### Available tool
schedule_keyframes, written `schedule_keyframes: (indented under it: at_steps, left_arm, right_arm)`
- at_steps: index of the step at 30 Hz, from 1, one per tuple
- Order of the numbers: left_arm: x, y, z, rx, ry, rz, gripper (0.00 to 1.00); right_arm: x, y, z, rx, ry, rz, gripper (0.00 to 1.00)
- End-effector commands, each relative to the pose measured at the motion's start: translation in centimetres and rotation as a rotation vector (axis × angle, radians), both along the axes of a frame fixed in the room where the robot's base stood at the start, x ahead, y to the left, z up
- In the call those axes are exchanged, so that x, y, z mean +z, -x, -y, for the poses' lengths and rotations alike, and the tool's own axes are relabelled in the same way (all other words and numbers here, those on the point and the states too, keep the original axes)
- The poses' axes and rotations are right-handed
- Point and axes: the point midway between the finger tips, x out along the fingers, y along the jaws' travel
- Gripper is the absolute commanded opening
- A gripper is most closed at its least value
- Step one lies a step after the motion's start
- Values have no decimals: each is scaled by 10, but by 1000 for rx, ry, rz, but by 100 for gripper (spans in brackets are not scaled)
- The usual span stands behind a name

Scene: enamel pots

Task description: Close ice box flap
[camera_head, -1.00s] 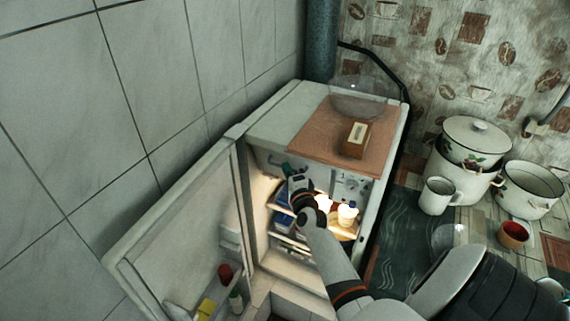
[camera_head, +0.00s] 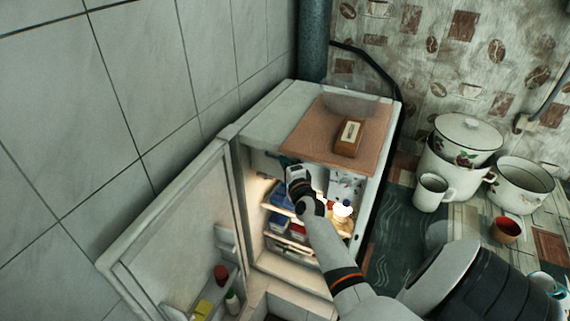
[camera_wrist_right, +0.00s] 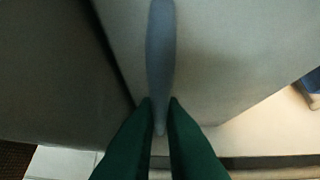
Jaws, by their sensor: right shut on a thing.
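The fridge (camera_head: 262,112) stands with its door open, and the ice box is at the top of its lit inside. My right gripper (camera_head: 285,162) reaches into this top part, and my wrist hides much of the ice box front. In the right wrist view, the green fingertips (camera_wrist_right: 160,102) are closed around a narrow grey-blue strip (camera_wrist_right: 160,45) that stands out against a pale panel (camera_wrist_right: 215,50). The strip looks like part of the flap, but its outline is unclear. How far the flap stands open cannot be told. My left gripper is out of view.
The open fridge door (camera_head: 180,225) stands at the left, with items on its shelves. Food fills the shelves below my gripper. A brown box (camera_head: 349,138) lies on the fridge top. Enamel pots (camera_head: 468,140) and a white mug (camera_head: 432,192) stand at the right.

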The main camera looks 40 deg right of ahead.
Motion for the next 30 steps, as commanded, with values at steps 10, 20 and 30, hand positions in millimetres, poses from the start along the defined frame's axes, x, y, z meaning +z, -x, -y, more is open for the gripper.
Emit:
schedule_keyframes:
  at_steps: [10,20,30]
  left_arm:
    - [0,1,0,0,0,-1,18]
    - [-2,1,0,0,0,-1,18]
    - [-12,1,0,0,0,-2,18]
  right_arm:
    - [7,-1,3,-5,8,13,31]
    - [3,22,-8,-4,4,8,31]
    - [1,86,-33,-5,6,10,31]
